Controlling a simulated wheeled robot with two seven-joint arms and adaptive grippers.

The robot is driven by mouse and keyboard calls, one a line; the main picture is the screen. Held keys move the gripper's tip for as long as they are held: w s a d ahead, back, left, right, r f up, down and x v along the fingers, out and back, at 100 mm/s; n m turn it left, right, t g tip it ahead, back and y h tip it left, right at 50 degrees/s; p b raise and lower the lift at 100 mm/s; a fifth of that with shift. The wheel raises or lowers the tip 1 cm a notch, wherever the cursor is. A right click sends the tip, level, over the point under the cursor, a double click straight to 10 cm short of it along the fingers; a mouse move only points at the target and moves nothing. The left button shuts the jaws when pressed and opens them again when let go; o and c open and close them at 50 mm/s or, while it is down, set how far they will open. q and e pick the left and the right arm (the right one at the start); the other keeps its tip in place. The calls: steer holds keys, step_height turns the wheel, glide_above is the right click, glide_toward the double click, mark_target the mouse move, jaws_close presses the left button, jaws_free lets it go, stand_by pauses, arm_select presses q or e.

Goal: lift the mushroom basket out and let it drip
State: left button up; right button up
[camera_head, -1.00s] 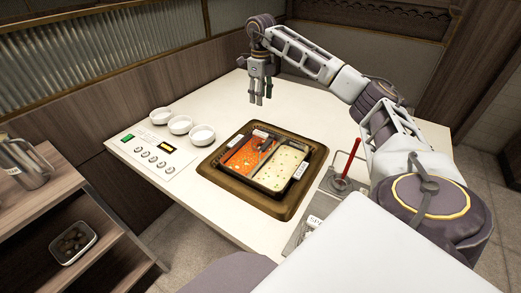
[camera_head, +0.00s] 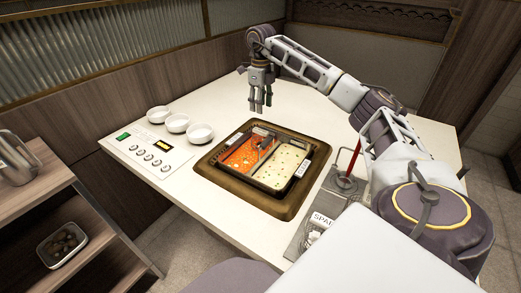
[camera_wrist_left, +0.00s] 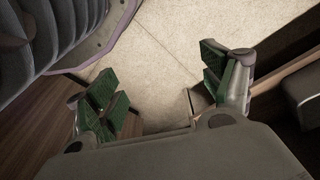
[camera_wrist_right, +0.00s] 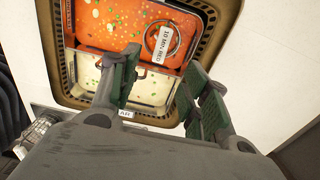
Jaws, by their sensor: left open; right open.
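A divided pot (camera_head: 270,172) is sunk in the table, with red broth (camera_head: 240,157) on the left and pale broth (camera_head: 283,165) on the right. A small grey item shows at the red well's back end; I cannot tell if it is the mushroom basket. In the right wrist view a metal ring (camera_wrist_right: 177,50) with a white tag (camera_wrist_right: 164,43) lies over the red broth. My right gripper (camera_head: 259,107) is open and empty, pointing down near the pot's back edge. It also shows in the right wrist view (camera_wrist_right: 157,75). My left gripper (camera_wrist_left: 165,82) is open and empty over the floor.
White bowls (camera_head: 176,123) and a control panel (camera_head: 151,153) stand left of the pot. A red-handled tool (camera_head: 353,160) stands upright to its right. A side shelf (camera_head: 95,227) holds a metal jug (camera_head: 14,158) and a small container (camera_head: 62,245).

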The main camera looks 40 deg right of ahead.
steer(key=shift+f, duration=0.15)
steer(key=b, duration=0.2)
glide_above(261, 131)
step_height(261, 131, down, 8)
steer(key=shift+r, duration=0.2)
steer(key=shift+f, duration=0.4)
arm_select(q)
steer(key=r, duration=0.3)
steer(key=shift+w+d+r, duration=0.2)
steer(key=shift+w+d, duration=0.15)
steer(key=shift+s+f, duration=0.1)
steer(key=shift+f, duration=0.05)
arm_select(e)
steer(key=shift+f, duration=0.1)
